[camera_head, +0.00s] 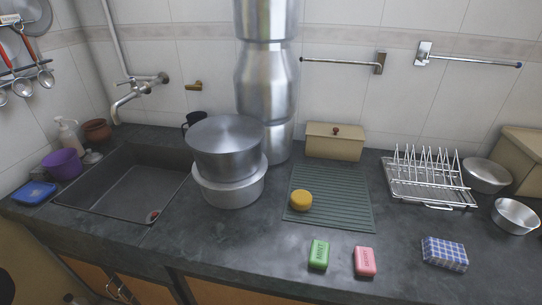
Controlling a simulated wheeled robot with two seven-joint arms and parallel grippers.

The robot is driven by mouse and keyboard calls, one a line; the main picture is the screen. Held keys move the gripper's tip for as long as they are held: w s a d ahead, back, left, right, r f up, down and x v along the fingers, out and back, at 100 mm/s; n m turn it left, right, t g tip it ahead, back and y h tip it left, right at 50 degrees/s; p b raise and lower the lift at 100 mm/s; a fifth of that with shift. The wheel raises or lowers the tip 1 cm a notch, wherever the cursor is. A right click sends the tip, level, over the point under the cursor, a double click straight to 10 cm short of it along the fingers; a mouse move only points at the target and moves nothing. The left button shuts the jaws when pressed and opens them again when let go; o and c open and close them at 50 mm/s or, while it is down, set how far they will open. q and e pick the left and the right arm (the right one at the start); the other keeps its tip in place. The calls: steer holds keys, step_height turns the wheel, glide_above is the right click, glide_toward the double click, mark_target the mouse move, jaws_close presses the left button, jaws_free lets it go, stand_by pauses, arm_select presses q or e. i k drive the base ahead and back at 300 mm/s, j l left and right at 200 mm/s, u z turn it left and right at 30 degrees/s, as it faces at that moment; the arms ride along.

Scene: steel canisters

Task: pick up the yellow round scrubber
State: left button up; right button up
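The yellow round scrubber (301,201) lies on the left front part of a dark green ribbed mat (345,208) on the counter. It is fully visible with nothing on top of it. Neither of my grippers shows in the head view.
Stacked steel pots (227,165) stand left of the mat, in front of tall steel canisters (265,90). A green soap bar (319,254) and a pink one (365,261) lie in front. A wire dish rack (430,180) stands right; a sink (130,190) is left.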

mark_target(300, 200)
steer(key=i+j+z, duration=0.15)
steer(key=j+z, duration=0.2)
steer(key=j, duration=0.4)
steer(key=j+z, duration=0.35)
steer(key=j, duration=0.4)
steer(key=i+j, duration=0.05)
